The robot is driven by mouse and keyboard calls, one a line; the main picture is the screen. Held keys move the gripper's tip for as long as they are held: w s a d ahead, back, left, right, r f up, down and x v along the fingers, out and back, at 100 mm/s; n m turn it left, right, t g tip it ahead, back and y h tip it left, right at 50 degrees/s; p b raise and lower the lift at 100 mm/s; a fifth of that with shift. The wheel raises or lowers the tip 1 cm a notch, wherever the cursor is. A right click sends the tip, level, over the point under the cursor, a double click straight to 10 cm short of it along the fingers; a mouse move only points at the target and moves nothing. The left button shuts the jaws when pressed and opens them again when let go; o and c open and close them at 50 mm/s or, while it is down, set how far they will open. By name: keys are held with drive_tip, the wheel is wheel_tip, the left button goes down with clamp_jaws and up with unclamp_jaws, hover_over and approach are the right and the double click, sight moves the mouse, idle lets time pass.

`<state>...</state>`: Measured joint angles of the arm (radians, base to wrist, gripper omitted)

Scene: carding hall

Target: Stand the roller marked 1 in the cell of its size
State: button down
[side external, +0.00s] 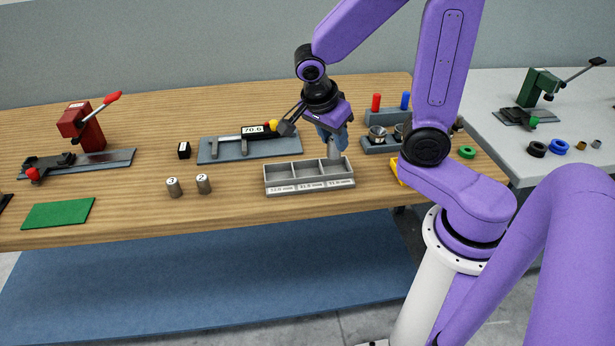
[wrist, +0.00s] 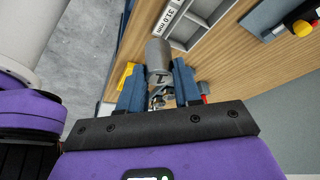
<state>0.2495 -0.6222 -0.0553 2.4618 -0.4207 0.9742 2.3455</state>
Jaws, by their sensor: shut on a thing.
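My gripper (side external: 332,140) is shut on a grey metal roller (side external: 334,153), over the right-hand cell of the grey tray (side external: 310,186). The roller looks roughly upright; whether its lower end is inside the cell or above it I cannot tell. In the wrist view the roller (wrist: 158,54) is between the blue fingers (wrist: 158,92), and a mark like a 1 shows on its near end. The tray has three cells with size labels on the front; the label (wrist: 170,17) in the wrist view seems to read 31.0 mm. The left and middle cells look empty.
Rollers marked 3 (side external: 173,187) and 2 (side external: 203,184) stand left of the tray. Behind it lies a gauge (side external: 245,148) showing 70.6. A green mat (side external: 58,213) lies far left.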

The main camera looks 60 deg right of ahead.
drive_tip(key=s+d+m+g, duration=0.1)
drive_tip(key=s+m, duration=0.2)
drive_tip(key=s, duration=0.1)
drive_tip(key=w+f, duration=0.3)
drive_tip(key=w, duration=0.1)
drive_tip(key=w+d+f, duration=0.1)
drive_tip(key=w+f, duration=0.2)
drive_tip(key=w, duration=0.1)
drive_tip(key=w+d+f, duration=0.1)
drive_tip(key=w+f, duration=0.2)
drive_tip(key=w, duration=0.2)
drive_tip(key=shift+d+f, duration=0.1)
drive_tip(key=shift+f, duration=0.05)
drive_tip(key=shift+w+d+f, duration=0.1)
drive_tip(key=shift+w+f, duration=0.25)
drive_tip(key=shift+f, duration=1.5)
drive_tip(key=shift+f, duration=0.15)
drive_tip(key=c, duration=1.1)
unclamp_jaws()
drive_tip(key=shift+o, duration=0.2)
